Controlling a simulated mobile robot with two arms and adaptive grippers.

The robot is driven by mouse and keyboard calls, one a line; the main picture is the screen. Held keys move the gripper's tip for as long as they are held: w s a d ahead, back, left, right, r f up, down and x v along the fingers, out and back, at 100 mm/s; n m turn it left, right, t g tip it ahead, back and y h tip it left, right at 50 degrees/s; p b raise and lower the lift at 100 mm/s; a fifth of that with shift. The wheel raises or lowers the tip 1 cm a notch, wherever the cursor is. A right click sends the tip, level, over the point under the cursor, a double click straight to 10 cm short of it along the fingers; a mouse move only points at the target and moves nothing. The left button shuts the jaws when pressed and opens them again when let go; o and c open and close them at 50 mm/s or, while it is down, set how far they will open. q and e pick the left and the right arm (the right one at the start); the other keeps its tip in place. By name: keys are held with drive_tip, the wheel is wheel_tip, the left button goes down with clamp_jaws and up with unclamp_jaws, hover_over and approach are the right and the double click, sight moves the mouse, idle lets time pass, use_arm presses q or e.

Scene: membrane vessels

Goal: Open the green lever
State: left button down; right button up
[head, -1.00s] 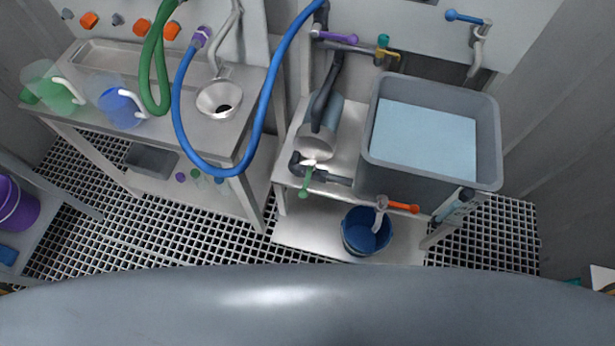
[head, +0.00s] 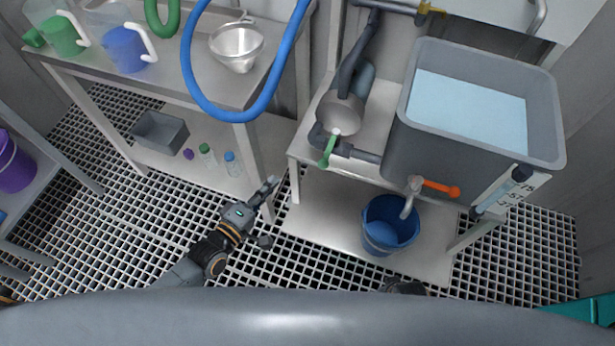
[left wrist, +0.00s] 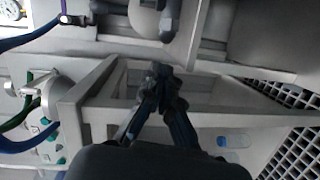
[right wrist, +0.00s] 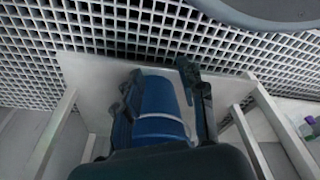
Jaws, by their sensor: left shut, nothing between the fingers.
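The green lever (head: 328,151) sits on the valve below the grey pump (head: 341,110), at the front left of the middle stand, and points down and slightly left. My left gripper (head: 270,186) is shut and empty, below and left of the lever and apart from it. In the left wrist view its closed fingertips (left wrist: 160,72) face the white stand frame; I cannot make out the green lever there. In the right wrist view my right gripper (right wrist: 160,80) has its fingers apart, with the blue bucket (right wrist: 160,104) beyond them.
An orange lever (head: 440,188) is on the grey tank (head: 400,150), above the blue bucket. A blue hose (head: 262,105) hangs in a loop near the left table's edge. The stand's legs are close to my left gripper. Grating floor is open at the left.

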sight(330, 148)
use_arm(q)
drive_tip(key=w+d+r+n+h+b, duration=0.1)
drive_tip(key=w+d+r, duration=0.1)
drive_tip(key=w+d, duration=0.4)
drive_tip(key=d, duration=0.4)
drive_tip(key=shift+w+d+r, duration=0.15)
drive_tip(key=shift+w+r, duration=0.2)
drive_tip(key=shift+w, duration=0.05)
use_arm(e)
drive_tip(key=w+r, duration=0.1)
drive_tip(key=r, duration=0.2)
drive_tip(key=shift+w+a, duration=0.2)
drive_tip(key=shift+w, duration=0.2)
use_arm(q)
drive_tip(key=shift+t, duration=0.3)
use_arm(e)
drive_tip(key=shift+r, duration=0.15)
